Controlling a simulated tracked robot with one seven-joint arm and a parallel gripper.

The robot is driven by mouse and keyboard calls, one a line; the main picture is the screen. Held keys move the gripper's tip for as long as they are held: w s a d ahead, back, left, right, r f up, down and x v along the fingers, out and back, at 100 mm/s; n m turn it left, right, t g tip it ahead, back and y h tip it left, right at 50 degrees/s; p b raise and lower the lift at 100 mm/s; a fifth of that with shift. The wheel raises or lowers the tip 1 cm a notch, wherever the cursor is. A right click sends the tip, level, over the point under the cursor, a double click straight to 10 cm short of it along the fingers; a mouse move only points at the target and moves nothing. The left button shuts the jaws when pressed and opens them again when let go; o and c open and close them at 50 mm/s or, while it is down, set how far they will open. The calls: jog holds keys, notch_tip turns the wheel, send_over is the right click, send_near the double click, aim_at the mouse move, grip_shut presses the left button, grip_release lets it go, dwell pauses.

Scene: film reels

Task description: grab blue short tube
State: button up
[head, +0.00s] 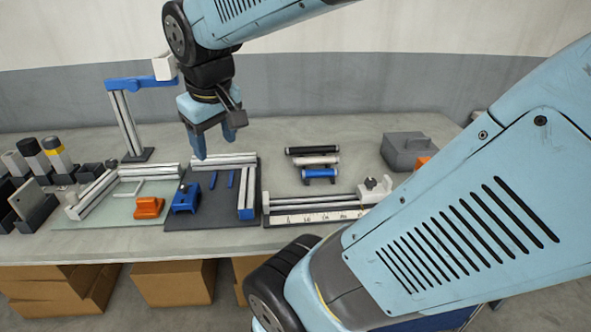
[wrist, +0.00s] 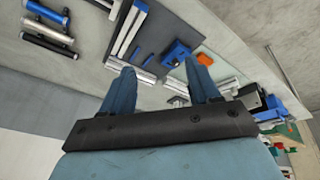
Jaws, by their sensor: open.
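A short blue tube (head: 319,173) lies crosswise at the front of a row of tubes, right of the dark mat in the head view. It also shows at the upper left of the wrist view (wrist: 46,12).
The dark mat (head: 206,212) holds a blue block (head: 186,197), thin blue rods and metal rails. A ruler rail (head: 315,217) lies in front of the tubes. A grey box (head: 404,150) stands to their right. A blue-armed stand (head: 127,125) rises at left. My arm covers the right foreground.

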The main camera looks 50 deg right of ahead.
jog(key=w+d+f+n+g+h, duration=0.2)
jog(key=w+d+f+g, duration=0.2)
jog(key=d+f, duration=0.15)
jog(key=w+d+f+n+g+h, duration=0.2)
jog(key=w+d+f+g, duration=0.25)
jog(key=d, duration=0.25)
jog(key=n+g+h, duration=0.4)
jog(key=n+h, duration=0.1)
send_near(314, 171)
jog(key=x, duration=0.2)
jog(key=f+x, duration=0.1)
jog(key=x, duration=0.2)
jog(key=shift+w+a, duration=0.1)
jog(key=shift+w, duration=0.1)
jog(key=shift+d+r+x, duration=0.1)
jog(key=shift+r+x, duration=0.05)
jog(key=shift+x, duration=1.25)
jog(key=shift+d+r+x, duration=0.1)
jog(key=shift+x, duration=1.3)
jog(key=shift+w, duration=0.1)
jog(key=c, duration=1.1)
jog(key=shift+r, duration=0.15)
